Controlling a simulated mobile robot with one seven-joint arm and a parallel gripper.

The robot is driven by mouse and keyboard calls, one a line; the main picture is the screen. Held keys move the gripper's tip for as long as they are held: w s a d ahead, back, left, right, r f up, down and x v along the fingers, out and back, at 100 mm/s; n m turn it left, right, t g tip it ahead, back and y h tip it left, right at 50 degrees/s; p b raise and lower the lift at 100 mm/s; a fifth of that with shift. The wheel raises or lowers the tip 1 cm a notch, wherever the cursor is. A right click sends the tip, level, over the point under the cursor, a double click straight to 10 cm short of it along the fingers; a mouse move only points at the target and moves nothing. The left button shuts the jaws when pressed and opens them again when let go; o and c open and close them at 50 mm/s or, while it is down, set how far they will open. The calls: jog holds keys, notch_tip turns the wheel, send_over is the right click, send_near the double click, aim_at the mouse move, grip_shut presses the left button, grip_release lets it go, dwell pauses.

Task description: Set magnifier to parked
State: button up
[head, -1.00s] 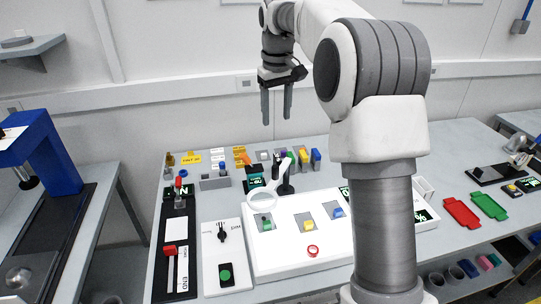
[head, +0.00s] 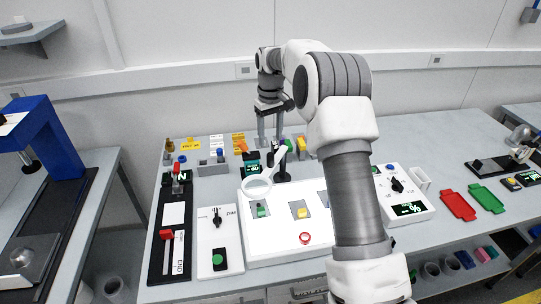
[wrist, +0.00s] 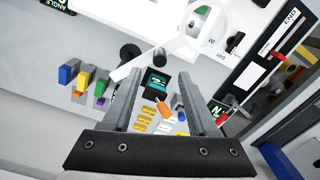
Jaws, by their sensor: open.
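The magnifier is a white ring with a white arm (head: 257,187) on a black post (head: 283,166). In the head view its ring hangs over the left part of the white light panel (head: 285,232), near the green block, and its arm slants up right to the post. The magnifier also shows in the wrist view (wrist: 150,58), running from the dark post up to the ring at the top. My gripper (head: 270,137) is open and empty, pointing down behind the magnifier post. In the wrist view my gripper (wrist: 160,76) frames a small teal display between its fingers.
A black slider panel (head: 170,240) and a white dial panel (head: 218,245) stand left of the light panel. Yellow labels (head: 190,144), small blocks and a teal display (head: 252,167) crowd the table behind the magnifier. Red (head: 458,205) and green (head: 487,201) trays lie at right.

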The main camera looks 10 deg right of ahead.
aim_at(271, 154)
notch_tip(271, 154, down, 8)
jog(key=shift+r+p, duration=0.1)
jog(key=shift+p, duration=0.2)
jog(key=shift+c, duration=0.2)
grip_shut()
dwell(1.2)
